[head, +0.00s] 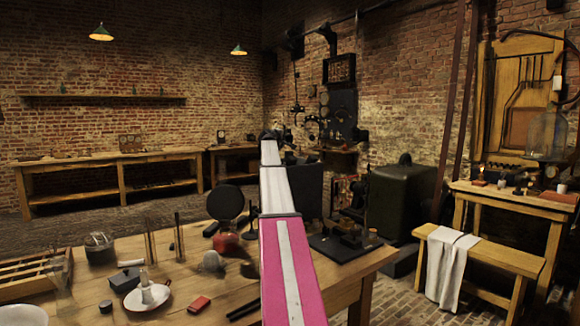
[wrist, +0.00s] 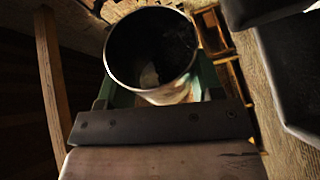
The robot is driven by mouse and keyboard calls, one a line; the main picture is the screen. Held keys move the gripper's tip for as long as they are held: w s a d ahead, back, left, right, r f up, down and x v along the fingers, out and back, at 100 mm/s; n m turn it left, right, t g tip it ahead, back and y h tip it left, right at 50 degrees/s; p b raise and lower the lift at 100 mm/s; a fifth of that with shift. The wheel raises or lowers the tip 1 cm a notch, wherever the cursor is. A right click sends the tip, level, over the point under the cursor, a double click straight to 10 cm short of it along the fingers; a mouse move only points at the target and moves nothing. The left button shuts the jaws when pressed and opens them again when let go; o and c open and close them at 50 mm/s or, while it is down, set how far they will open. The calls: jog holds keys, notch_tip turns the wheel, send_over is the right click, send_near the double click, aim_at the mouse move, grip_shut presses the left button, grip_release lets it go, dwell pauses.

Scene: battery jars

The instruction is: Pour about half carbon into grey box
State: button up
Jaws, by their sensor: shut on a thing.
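My gripper (wrist: 158,88) is shut on a round pale-rimmed cup (wrist: 181,88), with a green finger on each side of it in the wrist view. The cup's mouth faces the camera. Its inside is very dark with a paler patch low down, so I cannot tell how much carbon it holds. A small dark grey box (head: 125,280) sits on the table at the left in the head view. Dark grey box-like shapes (wrist: 292,75) fill the right of the wrist view; I cannot tell if they are that box. My gripper is not discernible in the head view.
The wooden table (head: 185,265) holds a slatted wooden crate (head: 35,272), a white dish (head: 134,301) with a candle, a red block (head: 200,304), a glass jar (head: 99,247) and a dark disc (head: 225,202). A bench (head: 480,252) with a white cloth stands right.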

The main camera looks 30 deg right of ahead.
jog(key=shift+s+r+m, duration=0.2)
jog(key=shift+r+m, duration=0.4)
jog(key=shift+r, duration=0.2)
dwell(1.0)
jog(key=shift+s+d+r+m+t+h, duration=0.15)
jog(key=shift+s+m+t+h, duration=0.15)
jog(key=shift+m, duration=0.4)
dwell(1.3)
jog(key=shift+w+n, duration=0.35)
jog(key=shift+n, duration=0.35)
jog(key=shift+w+f+n+g, duration=0.25)
jog(key=shift+f+n+g, duration=0.25)
jog(key=shift+f+n, duration=0.5)
jog(key=shift+f, duration=0.2)
jog(key=shift+y, duration=0.4)
